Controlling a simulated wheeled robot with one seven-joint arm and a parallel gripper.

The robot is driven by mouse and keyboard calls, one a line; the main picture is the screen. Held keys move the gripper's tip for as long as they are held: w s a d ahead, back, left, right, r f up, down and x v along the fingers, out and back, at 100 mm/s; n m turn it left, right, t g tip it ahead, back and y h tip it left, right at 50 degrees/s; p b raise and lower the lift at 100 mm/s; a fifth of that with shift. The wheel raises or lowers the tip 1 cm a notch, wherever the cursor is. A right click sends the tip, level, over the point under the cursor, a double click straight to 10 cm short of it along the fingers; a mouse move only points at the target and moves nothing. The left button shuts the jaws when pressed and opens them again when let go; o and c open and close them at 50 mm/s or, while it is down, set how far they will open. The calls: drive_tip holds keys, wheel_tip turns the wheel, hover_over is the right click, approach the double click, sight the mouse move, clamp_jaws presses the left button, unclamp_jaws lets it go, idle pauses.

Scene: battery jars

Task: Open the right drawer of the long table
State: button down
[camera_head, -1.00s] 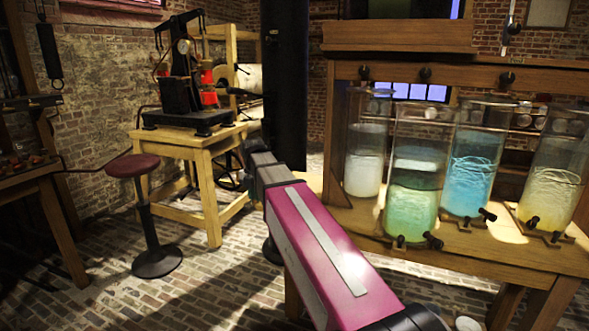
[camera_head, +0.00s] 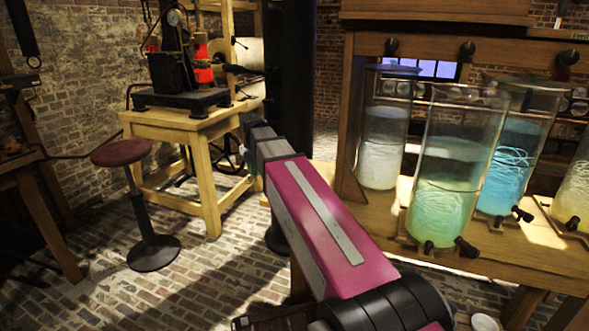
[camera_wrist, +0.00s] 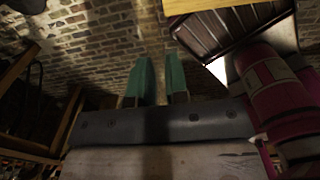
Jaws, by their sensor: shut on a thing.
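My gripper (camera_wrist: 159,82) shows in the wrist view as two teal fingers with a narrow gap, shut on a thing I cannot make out. In the head view my magenta arm stretches away from me, and I cannot make out the fingertips. A wooden table (camera_head: 385,215) bearing several glass jars stands at the right. I see no drawer front or handle on it clearly. A dark ribbed panel (camera_wrist: 218,28) lies beyond the fingers at the upper right of the wrist view; I cannot tell whether it is part of a drawer.
Jars of white (camera_head: 383,130), green (camera_head: 447,190) and blue (camera_head: 508,175) liquid stand on the table. A red-topped stool (camera_head: 125,152) and a light wooden stand (camera_head: 165,125) with a black machine are at the left. Open brick floor (camera_head: 200,290) lies between.

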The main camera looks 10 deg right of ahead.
drive_tip(key=w+d+f, duration=0.1)
drive_tip(key=d+f, duration=0.1)
drive_tip(key=d, duration=0.1)
drive_tip(key=w+d+f, duration=0.2)
drive_tip(key=d, duration=0.1)
drive_tip(key=w+d+f, duration=0.2)
drive_tip(key=d, duration=0.1)
drive_tip(key=shift+w+d+f, duration=0.15)
drive_tip(key=shift+d+f, duration=0.05)
drive_tip(key=shift+f, duration=1.9)
drive_tip(key=c, duration=1.1)
unclamp_jaws()
